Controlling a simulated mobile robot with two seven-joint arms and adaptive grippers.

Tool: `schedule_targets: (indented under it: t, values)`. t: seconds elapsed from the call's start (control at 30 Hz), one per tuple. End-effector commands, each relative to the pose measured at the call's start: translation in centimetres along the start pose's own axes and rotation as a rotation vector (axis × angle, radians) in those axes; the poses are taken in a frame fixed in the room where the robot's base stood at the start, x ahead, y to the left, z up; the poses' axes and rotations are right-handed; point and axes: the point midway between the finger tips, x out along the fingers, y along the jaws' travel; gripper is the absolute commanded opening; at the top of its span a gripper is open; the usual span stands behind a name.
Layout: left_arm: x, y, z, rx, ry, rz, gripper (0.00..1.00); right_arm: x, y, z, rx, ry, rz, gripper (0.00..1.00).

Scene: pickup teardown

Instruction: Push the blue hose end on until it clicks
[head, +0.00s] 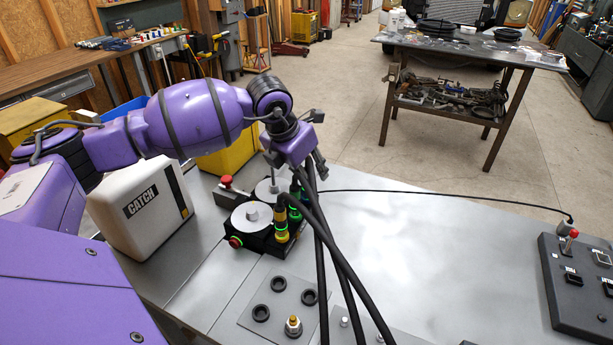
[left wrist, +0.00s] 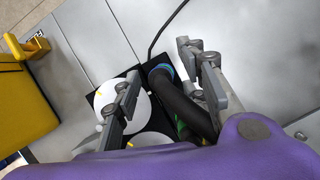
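In the left wrist view the blue hose end shows as a blue ring (left wrist: 160,70) at the far end of a black hose (left wrist: 178,98). It stands at the black block (left wrist: 128,78); whether it is fully seated cannot be told. My left gripper (left wrist: 157,62) is open, with one finger on each side of the hose region and no visible grip. In the head view my left gripper (head: 297,166) points down over the block, and the blue ring is hidden there. A yellow-ringed hose end (head: 281,222) and a green one (head: 295,190) stand nearby. My right gripper is not in view.
Black hoses (head: 341,262) drape toward the front. Two pale discs (head: 241,218) sit on the block. A white "CATCH" box (head: 133,220) stands at left, a control panel (head: 566,285) at right. A plate with black rings (head: 292,273) lies in front. The bench centre (head: 430,250) is clear.

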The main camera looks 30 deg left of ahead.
Motion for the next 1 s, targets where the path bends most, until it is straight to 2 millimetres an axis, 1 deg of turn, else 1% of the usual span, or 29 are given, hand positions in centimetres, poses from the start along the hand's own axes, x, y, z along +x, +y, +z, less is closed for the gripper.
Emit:
schedule_targets:
  t: [0.3, 0.4, 0.5, 0.63, 0.83, 0.93, 1.0]
  values:
    - [-6.7, 0.1, 0.1, 0.002, -0.004, 0.003, 0.39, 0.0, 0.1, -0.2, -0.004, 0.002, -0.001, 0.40]
    - [-8.5, 0.0, 0.1, 0.002, -0.003, 0.002, 0.39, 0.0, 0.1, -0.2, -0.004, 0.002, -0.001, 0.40]
    - [-9.8, 0.1, 0.0, 0.000, -0.001, 0.002, 0.39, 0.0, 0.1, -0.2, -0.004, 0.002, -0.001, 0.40]
    - [-10.8, 0.0, 0.0, 0.001, -0.001, 0.001, 0.39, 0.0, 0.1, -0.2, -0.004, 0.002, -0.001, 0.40]
    - [-11.1, 0.0, 0.0, 0.000, 0.000, 0.000, 0.39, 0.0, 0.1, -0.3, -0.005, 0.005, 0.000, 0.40]
    - [-11.1, 0.0, 0.0, 0.000, 0.000, 0.000, 0.39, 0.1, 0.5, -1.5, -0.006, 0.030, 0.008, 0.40]
    - [-11.0, 0.0, 0.0, 0.001, 0.000, 0.000, 0.39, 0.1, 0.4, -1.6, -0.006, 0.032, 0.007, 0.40]
